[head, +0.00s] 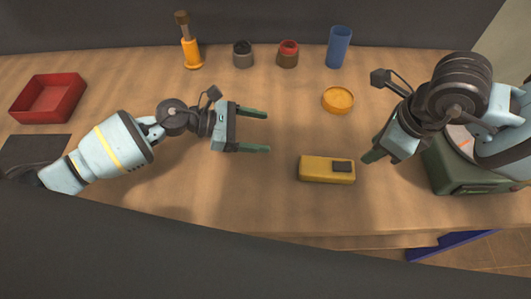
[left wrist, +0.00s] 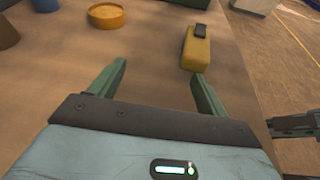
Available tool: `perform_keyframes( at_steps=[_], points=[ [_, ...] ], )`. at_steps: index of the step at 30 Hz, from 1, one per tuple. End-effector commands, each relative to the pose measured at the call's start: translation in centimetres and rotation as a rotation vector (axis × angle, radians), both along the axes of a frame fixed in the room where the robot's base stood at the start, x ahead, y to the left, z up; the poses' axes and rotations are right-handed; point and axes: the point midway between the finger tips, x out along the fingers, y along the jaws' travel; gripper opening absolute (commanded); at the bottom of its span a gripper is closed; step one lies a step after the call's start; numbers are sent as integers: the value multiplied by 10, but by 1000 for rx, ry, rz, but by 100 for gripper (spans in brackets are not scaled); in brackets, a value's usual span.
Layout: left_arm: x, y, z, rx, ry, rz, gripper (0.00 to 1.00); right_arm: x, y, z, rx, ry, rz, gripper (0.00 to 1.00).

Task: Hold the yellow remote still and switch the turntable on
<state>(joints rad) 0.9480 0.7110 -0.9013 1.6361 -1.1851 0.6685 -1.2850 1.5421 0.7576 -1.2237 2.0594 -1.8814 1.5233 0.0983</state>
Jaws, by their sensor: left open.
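The yellow remote (head: 313,170) lies flat on the table, with a dark button or switch (head: 342,166) near its right end. It also shows in the left wrist view (left wrist: 196,52), ahead of the fingers. My left gripper (head: 268,131) is open and empty, left of the remote and apart from it. My right gripper (head: 374,156) is just right of the remote, pointing down and left; its finger gap is hidden. A green box with a round top, seemingly the turntable (head: 447,177), stands at the right, partly covered by my right arm.
A round yellow dish (head: 338,100) lies behind the remote. A blue cup (head: 339,47), a red-topped jar (head: 288,54), a grey jar (head: 242,54) and an orange tool (head: 191,50) stand at the back. A red tray (head: 49,98) is at left.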

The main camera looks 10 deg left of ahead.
Motion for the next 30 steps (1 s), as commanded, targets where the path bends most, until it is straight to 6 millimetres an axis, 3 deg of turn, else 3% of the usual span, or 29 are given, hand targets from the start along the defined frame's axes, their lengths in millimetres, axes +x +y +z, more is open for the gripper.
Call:
perform_keyframes(
  at_steps=[3,9,17,30],
  points=[
    [-29,-19,-14,24,47,-89,76,0,0,0,0,0,0,36],
    [-51,-31,-24,42,87,-154,76,0,0,0,0,0,0,36],
    [-52,-36,-27,43,89,-159,76,0,0,0,0,0,0,36],
    [-47,-88,-48,43,88,-157,76,0,0,0,0,0,0,36]
  ],
)
